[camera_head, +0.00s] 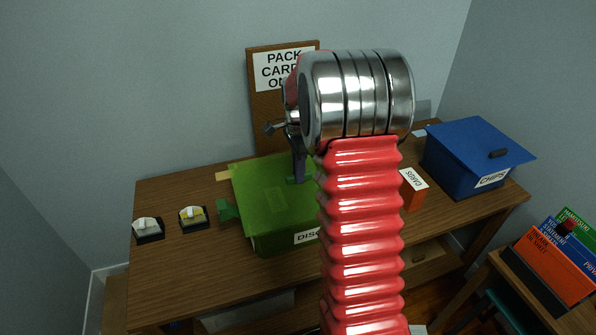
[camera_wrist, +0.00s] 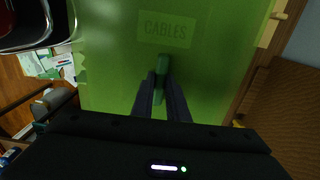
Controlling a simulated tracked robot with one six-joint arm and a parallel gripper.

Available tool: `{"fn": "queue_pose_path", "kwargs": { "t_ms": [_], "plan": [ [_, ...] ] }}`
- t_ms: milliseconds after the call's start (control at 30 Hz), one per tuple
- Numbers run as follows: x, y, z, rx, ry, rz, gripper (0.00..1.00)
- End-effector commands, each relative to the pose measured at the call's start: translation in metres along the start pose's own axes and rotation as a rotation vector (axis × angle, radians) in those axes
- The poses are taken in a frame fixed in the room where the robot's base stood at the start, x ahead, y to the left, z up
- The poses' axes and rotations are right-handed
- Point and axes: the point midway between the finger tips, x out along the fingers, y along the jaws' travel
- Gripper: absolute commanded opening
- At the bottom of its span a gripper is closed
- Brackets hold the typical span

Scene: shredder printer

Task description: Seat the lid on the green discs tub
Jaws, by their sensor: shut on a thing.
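The green discs tub (camera_head: 277,242) stands on the wooden table, its front label partly hidden by my arm. A flat green lid (camera_head: 262,184) lies over its top; I cannot tell whether it touches the rim all round. In the wrist view the lid (camera_wrist: 110,70) fills most of the picture and bears a faint "CABLES" panel. My gripper (camera_head: 298,179) is over the lid's right part in the head view. In the wrist view my gripper (camera_wrist: 162,84) is shut on the lid's small green handle (camera_wrist: 162,66).
A blue chips box (camera_head: 462,160) and an orange cards box (camera_head: 412,193) stand to the right. A corkboard (camera_head: 262,120) stands behind. The table's front left is clear.

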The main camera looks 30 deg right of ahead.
Motion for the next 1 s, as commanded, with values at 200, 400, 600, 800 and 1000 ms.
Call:
{"fn": "queue_pose_path", "kwargs": {
  "t_ms": [200, 400, 600, 800, 1000],
  "plan": [
    [0.0, 0.0, 0.0, 0.0, 0.0, -0.001, 0.0],
    [0.0, 0.0, 0.0, 0.0, 0.0, 0.0, 0.0],
    [0.003, 0.0, 0.0, 0.0, 0.0, 0.0, 0.0],
    [0.007, 0.0, 0.0, 0.0, 0.0, 0.0, 0.0],
    [0.01, 0.0, 0.0, 0.0, 0.0, 0.0, 0.0]
  ]
}}
